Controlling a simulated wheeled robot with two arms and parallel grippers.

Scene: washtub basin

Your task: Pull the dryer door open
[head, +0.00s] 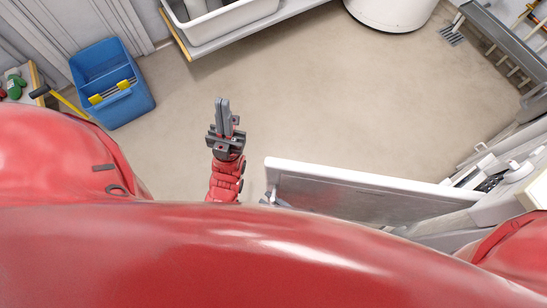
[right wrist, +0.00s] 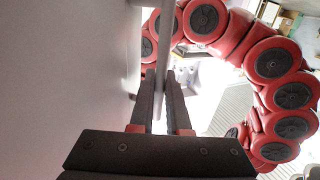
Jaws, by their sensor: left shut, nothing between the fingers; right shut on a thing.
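The dryer door (head: 350,192) is a white panel in the head view. It stands swung out from the white machine at the right, its free edge at the left. In the right wrist view its pale face (right wrist: 60,70) fills the left side. My right gripper (right wrist: 161,95) is shut on a thin pale upright edge or bar of the door; I cannot tell which. In the head view only a bit of this gripper shows by the door's free end, the rest hidden behind my red body. My left gripper (head: 224,108) is shut and empty, left of the door above the floor.
A blue mop bucket (head: 112,85) stands at the upper left. A white basin (head: 215,20) on a shelf and a white round object (head: 390,12) are at the top. A grey rack (head: 500,50) is at the upper right. The middle floor is clear.

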